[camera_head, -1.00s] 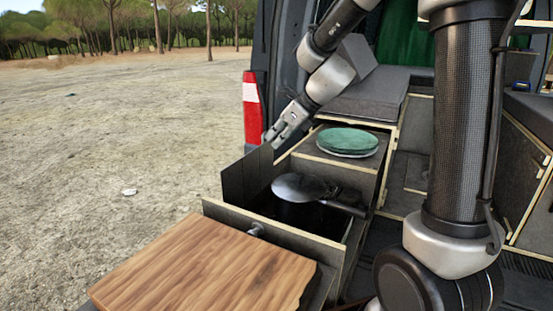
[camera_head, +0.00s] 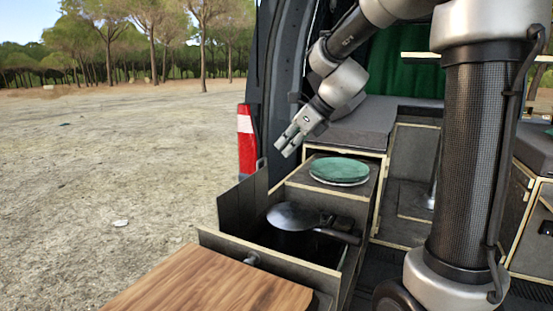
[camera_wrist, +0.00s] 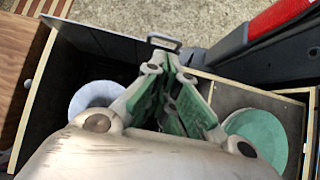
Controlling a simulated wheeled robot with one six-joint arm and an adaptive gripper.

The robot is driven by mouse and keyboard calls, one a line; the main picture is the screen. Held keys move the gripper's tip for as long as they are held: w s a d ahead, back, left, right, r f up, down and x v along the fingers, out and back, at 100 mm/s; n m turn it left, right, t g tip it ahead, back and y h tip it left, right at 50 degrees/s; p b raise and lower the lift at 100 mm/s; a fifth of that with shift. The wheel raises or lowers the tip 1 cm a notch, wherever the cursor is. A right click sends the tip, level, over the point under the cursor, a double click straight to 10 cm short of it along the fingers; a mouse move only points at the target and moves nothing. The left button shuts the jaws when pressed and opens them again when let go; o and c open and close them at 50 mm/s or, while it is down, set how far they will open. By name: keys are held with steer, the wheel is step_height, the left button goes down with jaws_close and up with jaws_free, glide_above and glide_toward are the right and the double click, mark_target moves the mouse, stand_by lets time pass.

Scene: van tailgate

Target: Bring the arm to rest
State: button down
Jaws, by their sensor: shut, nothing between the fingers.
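My gripper (camera_head: 283,147) is shut and empty. In the head view it hangs in the air at the van's rear opening, above and to the left of the green plates, its fingers pointing down and left. In the wrist view my gripper (camera_wrist: 168,75) fills the middle, its fingers together above the gap between the drawer and the counter. It touches nothing that I can see.
An open drawer (camera_head: 310,272) holds a dark pan (camera_head: 292,216). Green-topped plates (camera_head: 340,171) sit on the counter behind it. A wooden board (camera_head: 205,284) lies in front. The van's red tail light (camera_head: 247,140) stands close left of my gripper. Open ground lies left.

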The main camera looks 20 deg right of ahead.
steer(key=s+d+f+n+h, duration=0.1)
steer(key=s+d+n+h, duration=0.1)
steer(key=s+n, duration=0.7)
steer(key=s+d+f+n+h, duration=0.1)
steer(key=s+d+n+h, duration=0.1)
steer(key=s+d+n, duration=0.3)
steer(key=s+d+f+n+g+h, duration=0.1)
steer(key=s+d+n, duration=0.2)
steer(key=s+n, duration=1)
steer(key=shift+s+d+f+h, duration=0.3)
steer(key=shift+s+f+h, duration=0.1)
steer(key=shift+s, duration=0.8)
